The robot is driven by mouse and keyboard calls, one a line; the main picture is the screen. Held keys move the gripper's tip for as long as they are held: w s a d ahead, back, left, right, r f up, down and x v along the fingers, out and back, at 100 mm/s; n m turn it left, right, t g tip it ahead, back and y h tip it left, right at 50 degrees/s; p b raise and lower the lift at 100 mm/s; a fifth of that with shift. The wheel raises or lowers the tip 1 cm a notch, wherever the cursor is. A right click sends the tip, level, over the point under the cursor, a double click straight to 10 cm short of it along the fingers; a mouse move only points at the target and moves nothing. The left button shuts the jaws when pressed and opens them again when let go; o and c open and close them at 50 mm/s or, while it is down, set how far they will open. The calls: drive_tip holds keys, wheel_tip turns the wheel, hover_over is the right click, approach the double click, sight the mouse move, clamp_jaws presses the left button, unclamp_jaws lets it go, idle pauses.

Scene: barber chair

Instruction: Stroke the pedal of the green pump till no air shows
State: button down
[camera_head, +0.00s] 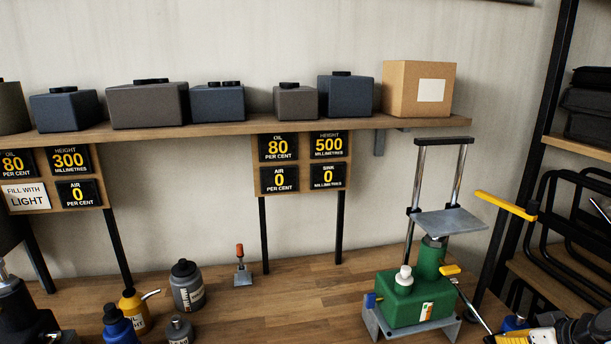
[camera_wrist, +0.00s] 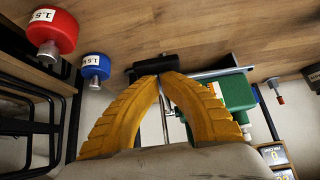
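The green pump (camera_head: 405,308) stands on the wooden bench at the right in the head view, with a white cap and a raised grey plate (camera_head: 448,221). A thin metal pedal rod (camera_head: 474,308) runs from it toward my gripper (camera_head: 494,339), which is partly cut off at the lower edge. In the wrist view, the yellow fingers of my gripper (camera_wrist: 160,77) meet at a black pedal bar (camera_wrist: 157,65); I cannot tell if they touch it. The green body (camera_wrist: 236,92) shows behind the right finger. The board (camera_head: 303,163) reads oil 80, height 500, air 0, sink 0.
Another board (camera_head: 60,178) reads oil 80, height 300, air 0. Bottles such as the grey one (camera_head: 187,289) stand at the left. A yellow bar (camera_head: 505,205) sits by the dark rack at the right.

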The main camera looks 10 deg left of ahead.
wheel_tip(320, 180, up, 3)
drive_tip(key=shift+s+p, duration=0.15)
drive_tip(key=shift+p, duration=0.6)
drive_tip(key=shift+f, duration=0.1)
drive_tip(key=shift+f+b, duration=0.15)
drive_tip(key=shift+b, duration=0.15)
wheel_tip(320, 180, up, 6)
drive_tip(key=p, duration=0.5)
drive_tip(key=shift+w, duration=0.2)
